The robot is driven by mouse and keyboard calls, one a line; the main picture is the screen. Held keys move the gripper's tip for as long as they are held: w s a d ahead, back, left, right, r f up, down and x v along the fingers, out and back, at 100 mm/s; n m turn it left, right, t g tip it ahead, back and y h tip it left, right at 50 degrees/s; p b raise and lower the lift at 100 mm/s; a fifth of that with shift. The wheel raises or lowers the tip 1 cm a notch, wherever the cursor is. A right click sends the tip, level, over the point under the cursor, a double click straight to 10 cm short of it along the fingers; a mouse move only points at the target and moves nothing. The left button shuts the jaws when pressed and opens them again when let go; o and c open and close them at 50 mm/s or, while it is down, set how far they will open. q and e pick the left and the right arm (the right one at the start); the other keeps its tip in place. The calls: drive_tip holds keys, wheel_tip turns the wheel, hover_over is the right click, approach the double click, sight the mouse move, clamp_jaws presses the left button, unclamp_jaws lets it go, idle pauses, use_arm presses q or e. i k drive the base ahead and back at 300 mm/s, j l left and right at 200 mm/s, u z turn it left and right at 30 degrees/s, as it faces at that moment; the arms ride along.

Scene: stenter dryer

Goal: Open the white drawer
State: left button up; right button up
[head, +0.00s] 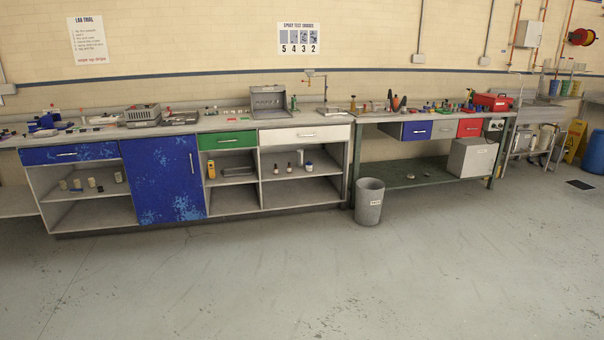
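A wide white drawer (305,135) is at the top right of the left workbench, right of a green drawer (228,141). It looks shut, with a bar handle (306,136) across its front. An open shelf with small bottles lies under it. A smaller pale grey or whitish drawer (444,130) sits between a blue drawer (417,131) and a red drawer (470,128) under the right bench. Neither of my grippers shows in the head view.
A grey bin (369,202) stands on the floor between the benches, right of the white drawer. A blue cupboard door (164,179) is further left. The grey floor (270,270) in front of the benches is clear.

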sight(311, 133)
drive_tip(key=i, duration=2.4)
